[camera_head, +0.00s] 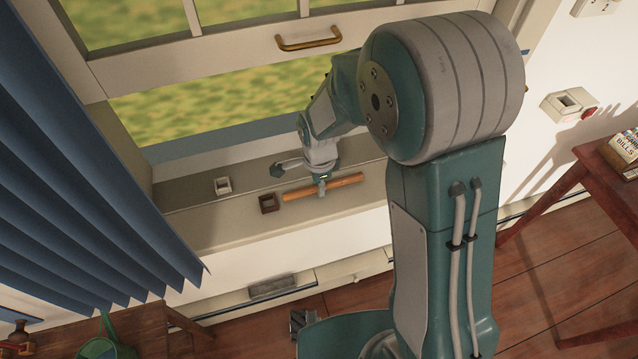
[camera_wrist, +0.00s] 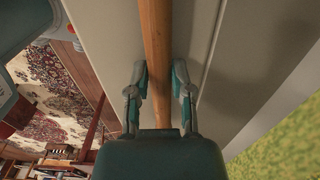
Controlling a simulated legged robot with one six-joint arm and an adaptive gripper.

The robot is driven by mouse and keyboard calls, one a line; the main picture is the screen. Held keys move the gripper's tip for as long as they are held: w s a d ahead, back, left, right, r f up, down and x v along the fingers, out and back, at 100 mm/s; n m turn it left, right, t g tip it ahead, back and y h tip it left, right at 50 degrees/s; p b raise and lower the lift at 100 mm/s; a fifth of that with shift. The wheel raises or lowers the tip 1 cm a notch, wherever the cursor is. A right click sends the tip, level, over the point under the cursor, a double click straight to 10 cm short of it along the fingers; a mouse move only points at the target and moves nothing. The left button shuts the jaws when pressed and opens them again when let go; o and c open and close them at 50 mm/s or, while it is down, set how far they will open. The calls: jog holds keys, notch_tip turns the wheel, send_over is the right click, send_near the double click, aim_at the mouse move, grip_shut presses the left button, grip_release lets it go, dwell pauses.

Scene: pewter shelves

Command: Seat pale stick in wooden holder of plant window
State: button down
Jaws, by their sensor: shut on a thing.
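The pale stick (camera_head: 340,184) is a light brown wooden rod lying lengthwise along the window sill in the head view. My gripper (camera_head: 322,188) is over the rod near its middle. In the wrist view the stick (camera_wrist: 156,50) runs between the two fingers of my gripper (camera_wrist: 160,88), which are shut around it. The brown wooden holder (camera_head: 268,203) is a small square block with a dark opening, on the sill just left of the rod's left end. I cannot tell whether rod and holder touch.
A small white holder (camera_head: 223,185) stands on the sill behind and left of the brown one. The window sash with a brass handle (camera_head: 308,41) is raised above. A blue curtain (camera_head: 90,160) hangs at the left. A wooden table (camera_head: 590,160) stands at the right.

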jog(key=shift+f, duration=0.2)
jog(key=c, duration=0.5)
grip_release()
jog(key=r, duration=1.1)
jog(key=shift+s+d, duration=0.25)
jog(key=shift+d, duration=0.05)
